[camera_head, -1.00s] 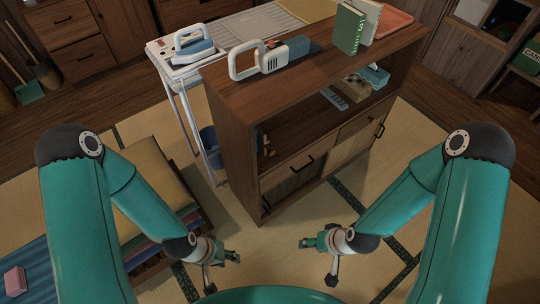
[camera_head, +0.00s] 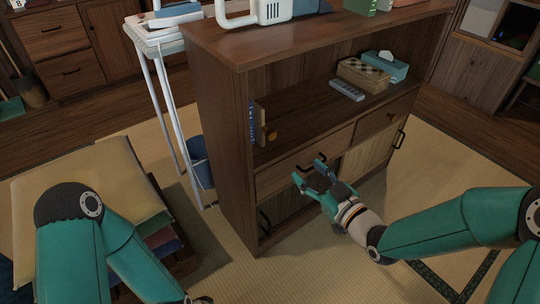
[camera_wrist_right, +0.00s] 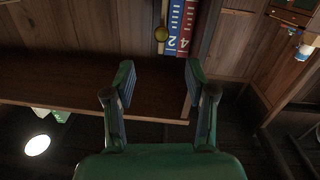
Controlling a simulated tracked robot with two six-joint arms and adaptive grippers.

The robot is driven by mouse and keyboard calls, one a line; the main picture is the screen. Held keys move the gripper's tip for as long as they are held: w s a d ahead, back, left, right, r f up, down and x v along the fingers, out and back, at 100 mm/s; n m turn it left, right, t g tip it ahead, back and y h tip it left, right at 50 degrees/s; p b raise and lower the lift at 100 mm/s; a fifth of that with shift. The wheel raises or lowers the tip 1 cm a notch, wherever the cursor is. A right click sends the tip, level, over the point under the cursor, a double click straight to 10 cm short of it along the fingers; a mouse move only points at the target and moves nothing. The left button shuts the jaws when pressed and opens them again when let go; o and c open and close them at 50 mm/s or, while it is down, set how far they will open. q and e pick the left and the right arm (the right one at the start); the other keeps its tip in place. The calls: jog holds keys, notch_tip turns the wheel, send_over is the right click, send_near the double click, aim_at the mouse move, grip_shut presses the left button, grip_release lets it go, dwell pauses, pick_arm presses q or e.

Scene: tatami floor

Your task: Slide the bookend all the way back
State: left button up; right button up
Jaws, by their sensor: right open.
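The bookend (camera_head: 260,122) is a thin upright wooden plate with a round orange-yellow knob (camera_head: 272,135). It stands at the left end of the cabinet's open shelf, right beside the blue books (camera_head: 252,122). In the right wrist view the knob (camera_wrist_right: 162,33) shows at the top, next to blue and red numbered books (camera_wrist_right: 182,25). My right gripper (camera_head: 309,172) is open and empty in front of the cabinet, below the shelf and to the right of the bookend, apart from it. My left gripper is below the picture's edge; only its arm shows.
The wooden cabinet (camera_head: 218,135) has a drawer handle (camera_head: 312,166) close behind my right gripper. A remote (camera_head: 347,90), a checkered box (camera_head: 362,75) and a teal tissue box (camera_head: 386,65) lie further right on the shelf. The shelf's middle is clear. Cushions (camera_head: 95,185) are stacked at left.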

aim_at(273, 137)
pick_arm(q)
notch_tip(273, 137, down, 4)
jog(key=b, duration=0.3)
pick_arm(e)
jog(key=shift+n+y, duration=0.3)
jog(key=x, duration=1.7)
jog(key=shift+r, duration=0.4)
jog(key=shift+s, duration=0.1)
jog(key=shift+c, duration=0.4)
grip_shut()
